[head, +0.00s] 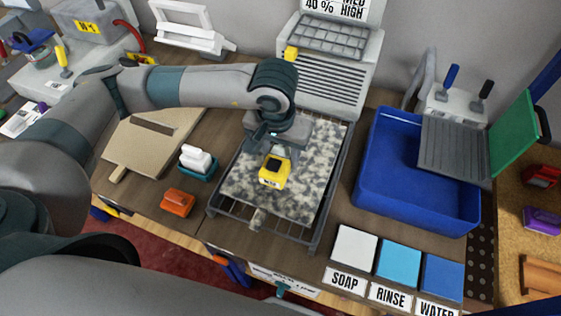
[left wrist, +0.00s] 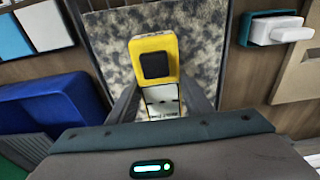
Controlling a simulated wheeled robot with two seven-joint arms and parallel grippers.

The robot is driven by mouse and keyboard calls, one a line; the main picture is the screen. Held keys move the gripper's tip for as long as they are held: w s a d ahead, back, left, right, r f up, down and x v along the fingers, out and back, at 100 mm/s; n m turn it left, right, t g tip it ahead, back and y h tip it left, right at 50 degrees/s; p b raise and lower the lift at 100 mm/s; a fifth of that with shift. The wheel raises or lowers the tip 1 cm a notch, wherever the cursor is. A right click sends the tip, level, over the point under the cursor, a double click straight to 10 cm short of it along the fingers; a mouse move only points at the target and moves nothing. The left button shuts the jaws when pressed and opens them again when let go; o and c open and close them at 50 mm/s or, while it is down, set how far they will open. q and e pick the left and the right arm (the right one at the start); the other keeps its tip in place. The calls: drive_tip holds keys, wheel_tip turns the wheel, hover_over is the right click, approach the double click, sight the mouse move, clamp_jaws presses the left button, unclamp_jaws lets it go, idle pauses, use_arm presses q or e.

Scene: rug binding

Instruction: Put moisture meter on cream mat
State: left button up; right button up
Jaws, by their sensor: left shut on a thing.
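The moisture meter (head: 272,174) is yellow with a dark screen and a pale label. It is over the speckled rug on the wire rack, and I cannot tell whether it touches the rug. My left gripper (head: 279,152) is shut on it from above; the left wrist view shows the meter (left wrist: 154,45) at the fingers (left wrist: 162,103). The cream mat (head: 354,247) looks like the off-white square behind the SOAP label, flat and bare, to the right of the rack. It also shows in the left wrist view (left wrist: 45,25) at top left. My right gripper is not in view.
The rack (head: 318,225) holds the speckled rug (head: 315,160). A light blue mat (head: 398,262) and a blue mat (head: 442,277) lie right of the cream one. A deep blue tub (head: 400,205) stands behind them. An orange block (head: 178,203) and a teal tray (head: 197,172) sit left.

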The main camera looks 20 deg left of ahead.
use_arm(q)
wheel_tip(320, 180, down, 2)
drive_tip(key=shift+f+p, duration=0.25)
drive_tip(key=shift+p, duration=0.7)
drive_tip(key=shift+f, duration=0.55)
drive_tip(key=shift+f, duration=0.2)
drive_tip(key=o, duration=1.2)
